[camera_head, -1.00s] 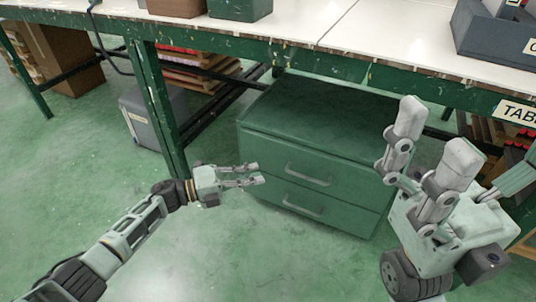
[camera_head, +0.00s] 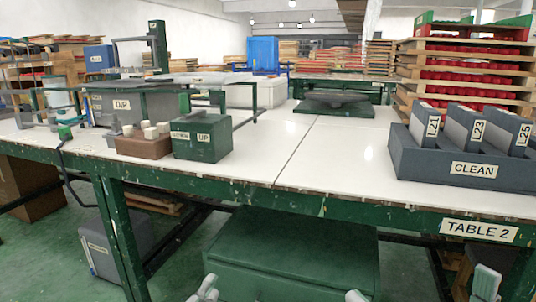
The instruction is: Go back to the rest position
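Only small grey-green parts of my grippers show along the bottom edge of the head view. My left gripper (camera_head: 205,290) shows as a fingertip part in front of the green drawer cabinet. My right gripper (camera_head: 485,282) shows as a pale finger at the lower right, below the table edge. Another pale tip peeks in at the bottom, right of the middle, and I cannot tell which gripper it belongs to. The rest of both grippers is cut off by the frame, so their opening is hidden. No held object shows.
The white-topped table (camera_head: 330,160) with a green frame spans the view. On it stand a dark CLEAN rack (camera_head: 410,160), a green UP box (camera_head: 200,137), a brown box (camera_head: 143,147) and a grey DIP tank (camera_head: 130,104). The green cabinet (camera_head: 290,250) sits below. The table's middle is clear.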

